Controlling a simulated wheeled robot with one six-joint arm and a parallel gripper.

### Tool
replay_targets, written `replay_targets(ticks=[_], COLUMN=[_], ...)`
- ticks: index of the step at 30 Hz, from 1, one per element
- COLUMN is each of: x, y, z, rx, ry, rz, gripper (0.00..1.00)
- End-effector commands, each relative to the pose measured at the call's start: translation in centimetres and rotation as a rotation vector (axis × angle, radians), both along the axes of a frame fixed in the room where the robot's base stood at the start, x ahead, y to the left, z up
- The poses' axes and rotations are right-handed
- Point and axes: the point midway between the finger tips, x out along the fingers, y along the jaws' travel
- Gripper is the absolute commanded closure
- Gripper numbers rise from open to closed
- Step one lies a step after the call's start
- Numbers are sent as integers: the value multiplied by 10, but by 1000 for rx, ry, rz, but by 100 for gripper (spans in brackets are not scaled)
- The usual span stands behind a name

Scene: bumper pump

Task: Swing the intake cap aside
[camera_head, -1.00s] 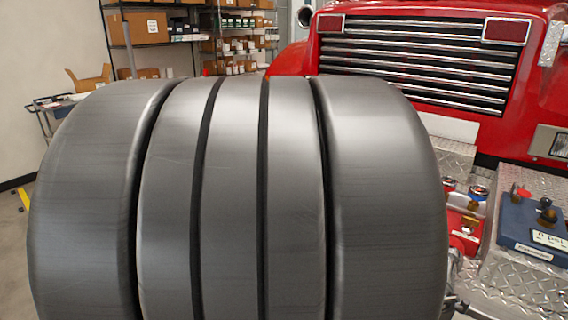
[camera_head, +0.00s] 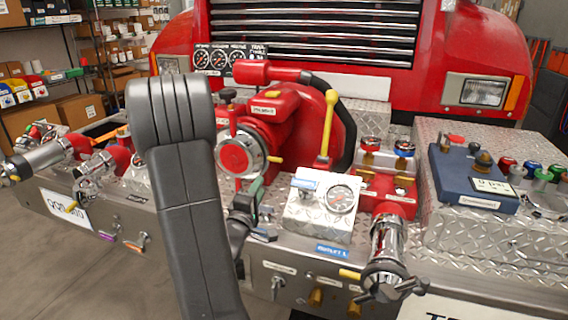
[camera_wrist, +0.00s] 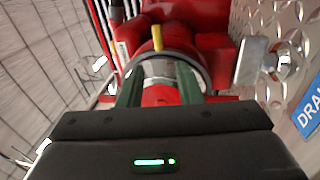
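The intake cap (camera_head: 238,157) is a round red disc in a silver ring on the front of the red pump body (camera_head: 290,115). It faces me and appears seated over the intake. A yellow tab (camera_head: 274,159) sticks out at the ring's right. My gripper (camera_head: 255,190) is just below and in front of the cap, partly hidden by my arm. In the wrist view, its two green fingers (camera_wrist: 159,82) are spread apart. The red cap and silver ring (camera_wrist: 160,69) show between and beyond them. Contact cannot be told.
A gauge panel (camera_head: 321,207) and a yellow lever (camera_head: 328,125) stand right of the cap. A chrome outlet (camera_head: 386,245) and blue box (camera_head: 472,180) are further right. Chrome valves (camera_head: 95,170) lie left. Red grille bodywork (camera_head: 320,45) is behind.

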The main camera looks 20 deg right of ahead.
Motion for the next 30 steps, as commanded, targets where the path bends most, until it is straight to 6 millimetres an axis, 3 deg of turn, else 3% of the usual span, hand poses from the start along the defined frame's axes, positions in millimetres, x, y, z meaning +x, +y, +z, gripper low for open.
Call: replay_targets(ticks=[8, 21, 30], x=[11, 84, 109], y=[-11, -60, -77], z=[2, 20, 26], rx=[-44, -43, -43], ry=[-11, -12, -11], rz=[-41, -38, -35], gripper=[68, 68, 68])
